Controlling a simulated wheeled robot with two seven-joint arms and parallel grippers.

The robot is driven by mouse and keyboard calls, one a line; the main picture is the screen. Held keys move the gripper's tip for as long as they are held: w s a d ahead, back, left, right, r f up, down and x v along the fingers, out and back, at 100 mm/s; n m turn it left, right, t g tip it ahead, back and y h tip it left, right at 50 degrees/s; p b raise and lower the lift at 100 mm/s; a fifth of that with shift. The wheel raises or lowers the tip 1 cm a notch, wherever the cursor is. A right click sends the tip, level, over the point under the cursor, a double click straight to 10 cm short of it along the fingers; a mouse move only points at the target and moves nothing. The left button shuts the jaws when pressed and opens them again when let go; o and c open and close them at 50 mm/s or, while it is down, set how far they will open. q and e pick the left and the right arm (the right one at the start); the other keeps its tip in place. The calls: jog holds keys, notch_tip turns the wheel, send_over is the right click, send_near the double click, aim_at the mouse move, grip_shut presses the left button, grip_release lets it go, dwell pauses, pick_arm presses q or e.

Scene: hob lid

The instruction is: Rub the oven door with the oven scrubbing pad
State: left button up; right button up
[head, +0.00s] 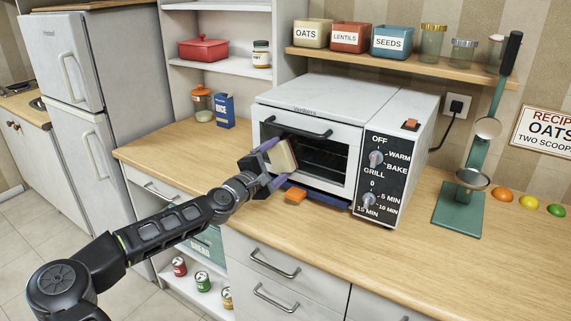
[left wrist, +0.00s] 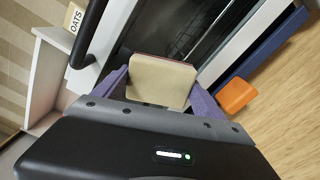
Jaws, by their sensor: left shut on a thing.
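The white toaster oven (head: 305,113) stands on the wooden counter with its door (head: 326,156) shut; the door has a dark window and a black bar handle (head: 296,126). My left gripper (head: 276,165) is in front of the left part of the door, shut on a beige scrubbing pad (head: 284,157). In the left wrist view the pad (left wrist: 161,80) sits between the purple fingers, with its beige face to the camera and a thin reddish edge at the top. It is close to the door window; I cannot tell whether it touches. My right gripper is not in view.
An orange block (head: 295,195) lies on the counter before the oven, near a dark blue strip. A green stand (head: 461,205) is right of the oven. A shelf (head: 400,66) with canisters hangs behind. The front right counter is clear.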

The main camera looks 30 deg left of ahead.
pick_arm(q)
jog(key=shift+a, duration=0.45)
jog(key=shift+s, duration=0.1)
jog(key=shift+s, duration=0.5)
jog(key=shift+s+d, duration=0.1)
jog(key=shift+s, duration=2.4)
jog(key=shift+s, duration=0.1)
jog(key=s+p, duration=0.1)
jog(key=s, duration=0.1)
jog(key=shift+s, duration=0.4)
